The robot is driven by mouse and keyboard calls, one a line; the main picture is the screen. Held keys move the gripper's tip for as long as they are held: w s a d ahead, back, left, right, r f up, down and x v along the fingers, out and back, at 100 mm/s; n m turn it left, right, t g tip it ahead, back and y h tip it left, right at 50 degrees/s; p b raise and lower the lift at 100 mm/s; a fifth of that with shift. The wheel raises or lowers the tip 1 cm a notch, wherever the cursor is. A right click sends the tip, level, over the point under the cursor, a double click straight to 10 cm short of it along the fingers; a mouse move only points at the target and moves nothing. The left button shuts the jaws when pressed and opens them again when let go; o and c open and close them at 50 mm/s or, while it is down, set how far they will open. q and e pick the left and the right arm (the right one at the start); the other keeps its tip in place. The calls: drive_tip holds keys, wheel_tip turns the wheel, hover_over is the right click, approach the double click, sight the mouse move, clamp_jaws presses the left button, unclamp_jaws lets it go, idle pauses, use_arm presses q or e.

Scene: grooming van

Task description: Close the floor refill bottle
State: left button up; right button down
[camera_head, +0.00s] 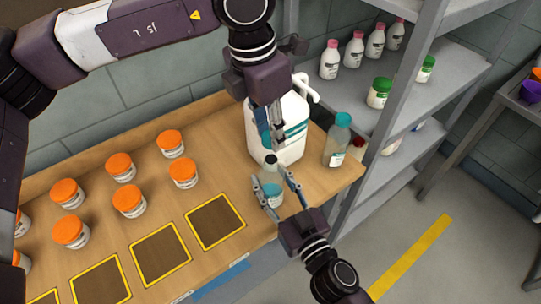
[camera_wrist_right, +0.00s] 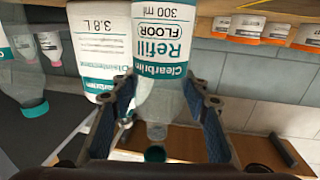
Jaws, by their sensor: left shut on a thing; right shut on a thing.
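The floor refill bottle (camera_wrist_right: 165,70) is a 300 ml bottle with a white and teal label. It also shows in the head view (camera_head: 271,190). My right gripper (camera_head: 277,188) is shut around its body, near the table's front edge. Its narrow clear neck (camera_wrist_right: 157,130) shows in the wrist view, with a small dark teal cap (camera_wrist_right: 155,153) at the neck end. My left gripper (camera_head: 274,140) points down just above the neck and is shut on the cap. The fingers hide much of it, and I cannot tell whether cap and neck touch.
A large white jug (camera_head: 292,125) stands right behind the grippers. A teal-capped bottle (camera_head: 338,140) stands to its right. Several orange-lidded jars (camera_head: 128,200) and yellow-edged dark squares (camera_head: 160,254) are on the wooden table to the left. A grey shelf (camera_head: 410,85) with bottles stands at right.

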sight(271, 159)
use_arm(q)
drive_tip(key=shift+f, duration=1.75)
drive_tip(key=shift+f, duration=0.9)
drive_tip(key=shift+f, duration=0.55)
